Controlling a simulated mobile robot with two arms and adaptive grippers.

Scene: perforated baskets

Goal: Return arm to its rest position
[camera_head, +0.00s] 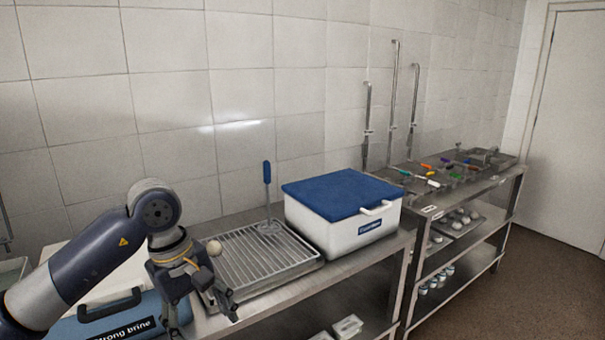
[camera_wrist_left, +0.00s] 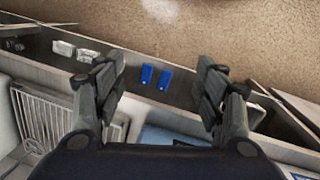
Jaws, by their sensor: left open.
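My left arm comes in from the left in the head view. Its gripper (camera_head: 204,312) points down by the front left edge of the wire rack (camera_head: 262,255). In the left wrist view the two fingers (camera_wrist_left: 158,92) are wide apart with nothing between them. A small white ball (camera_head: 214,247) shows just beside the gripper, at the rack's left side; whether it touches the rack is hard to tell. A blue-handled tool (camera_head: 267,190) stands upright at the rack's back. My right gripper is not in view.
A white box with a blue lid (camera_head: 342,193) stands right of the rack. A blue case labelled "strong brine" (camera_head: 110,318) lies under my left arm. A steel shelf unit (camera_head: 470,190) holds coloured items further right.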

